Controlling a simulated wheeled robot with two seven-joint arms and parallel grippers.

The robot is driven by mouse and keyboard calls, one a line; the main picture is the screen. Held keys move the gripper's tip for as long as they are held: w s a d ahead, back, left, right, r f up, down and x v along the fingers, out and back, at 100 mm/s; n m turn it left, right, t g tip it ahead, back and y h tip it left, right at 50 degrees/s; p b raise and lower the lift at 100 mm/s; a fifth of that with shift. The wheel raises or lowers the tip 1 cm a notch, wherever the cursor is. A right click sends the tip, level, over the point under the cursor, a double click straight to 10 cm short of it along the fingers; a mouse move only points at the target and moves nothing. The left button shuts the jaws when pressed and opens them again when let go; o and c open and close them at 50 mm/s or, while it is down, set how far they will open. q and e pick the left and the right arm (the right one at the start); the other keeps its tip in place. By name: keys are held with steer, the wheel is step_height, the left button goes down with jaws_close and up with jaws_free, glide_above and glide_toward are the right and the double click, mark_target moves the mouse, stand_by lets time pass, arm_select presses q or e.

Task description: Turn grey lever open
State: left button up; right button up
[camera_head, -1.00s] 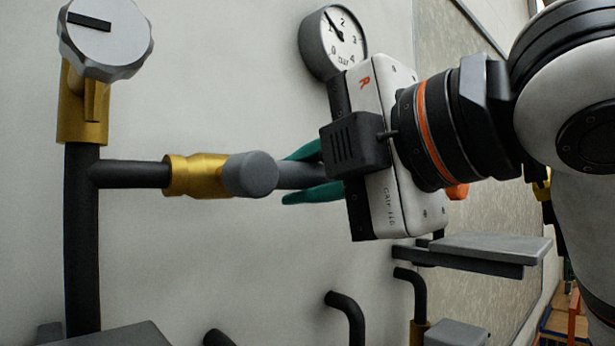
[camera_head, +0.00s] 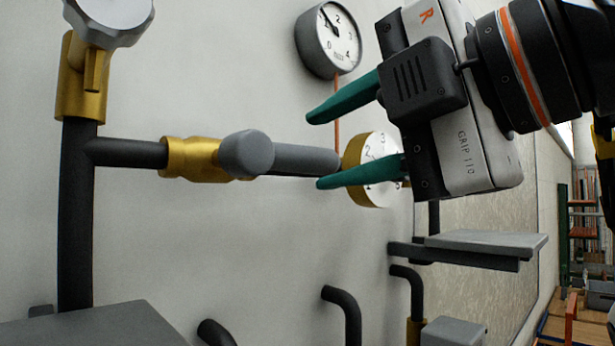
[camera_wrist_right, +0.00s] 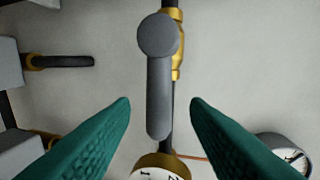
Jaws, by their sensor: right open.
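The grey lever (camera_head: 300,158) has a round hub and a straight handle, mounted on a brass valve (camera_head: 188,160) in a dark horizontal pipe. In the head view the handle points right, along the pipe; in the right wrist view the lever (camera_wrist_right: 158,95) points down. My right gripper (camera_head: 315,150) is open and empty, its green fingers apart above and below the handle's outer part. In the right wrist view the gripper (camera_wrist_right: 160,102) has one fingertip on each side of the handle, with gaps; depth is hard to judge. My left gripper is out of view.
A gauge (camera_head: 328,38) hangs above, and a brass-rimmed dial (camera_head: 372,170) sits just beyond the lever's end. A round grey knob (camera_head: 108,18) tops the left pipe. A grey shelf (camera_head: 485,242) juts out at lower right. Bent pipes (camera_head: 345,310) stand below.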

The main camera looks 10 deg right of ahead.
steer(key=b+v, duration=0.2)
steer(key=v, duration=0.5)
steer(key=shift+s, duration=0.2)
steer(key=shift+d, duration=0.1)
